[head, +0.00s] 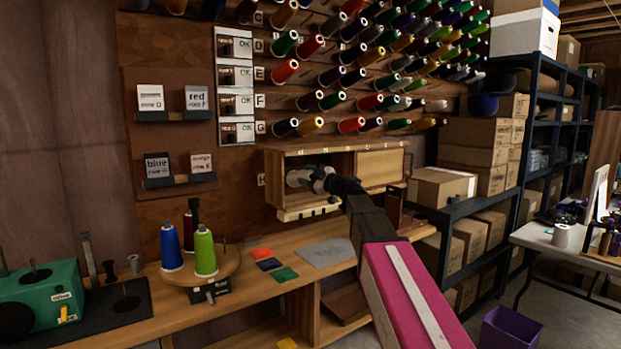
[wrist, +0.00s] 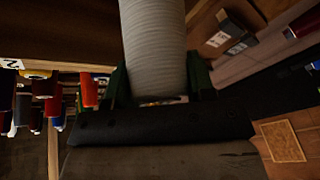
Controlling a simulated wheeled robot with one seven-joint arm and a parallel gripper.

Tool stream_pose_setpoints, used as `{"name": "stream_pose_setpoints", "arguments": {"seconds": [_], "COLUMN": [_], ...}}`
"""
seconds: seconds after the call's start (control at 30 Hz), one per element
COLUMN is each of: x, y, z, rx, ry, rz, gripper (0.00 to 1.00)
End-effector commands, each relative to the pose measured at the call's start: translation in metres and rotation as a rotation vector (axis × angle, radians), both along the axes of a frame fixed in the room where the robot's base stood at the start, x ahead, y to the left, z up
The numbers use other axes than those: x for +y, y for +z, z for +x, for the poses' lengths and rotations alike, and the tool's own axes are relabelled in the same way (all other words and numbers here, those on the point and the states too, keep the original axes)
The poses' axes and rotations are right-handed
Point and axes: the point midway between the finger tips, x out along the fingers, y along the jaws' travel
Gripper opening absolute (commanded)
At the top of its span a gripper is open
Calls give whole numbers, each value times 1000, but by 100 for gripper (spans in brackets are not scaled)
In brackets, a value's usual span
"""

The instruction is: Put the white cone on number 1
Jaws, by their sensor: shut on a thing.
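The white cone (wrist: 155,45) fills the top middle of the wrist view, between the two dark green fingers of my gripper (wrist: 160,84). My gripper is shut on it. In the head view my gripper (head: 322,181) reaches into the left part of an open wooden box (head: 335,155) on the wall, and the white cone (head: 297,178) shows at its tip inside the box. Small marks run along the box's top edge, too small to read. I cannot tell which one is number 1, nor whether the cone touches the box.
Thread cones (head: 350,75) in many colours hang on pegs above the box. A wooden bench (head: 230,300) below holds a round stand (head: 225,268) with blue and green cones, and coloured patches. A dark shelf with cardboard boxes (head: 440,186) stands to the right.

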Motion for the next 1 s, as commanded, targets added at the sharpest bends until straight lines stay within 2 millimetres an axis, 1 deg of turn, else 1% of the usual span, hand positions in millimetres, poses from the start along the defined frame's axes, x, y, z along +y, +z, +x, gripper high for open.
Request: {"name": "stream_pose_setpoints", "arguments": {"seconds": [0.03,1.0], "x": [3,49], "y": [-1,-18], "z": [6,72], "rx": [0,0], "ry": [1,0], "rz": [1,0], "gripper": [3,3]}}
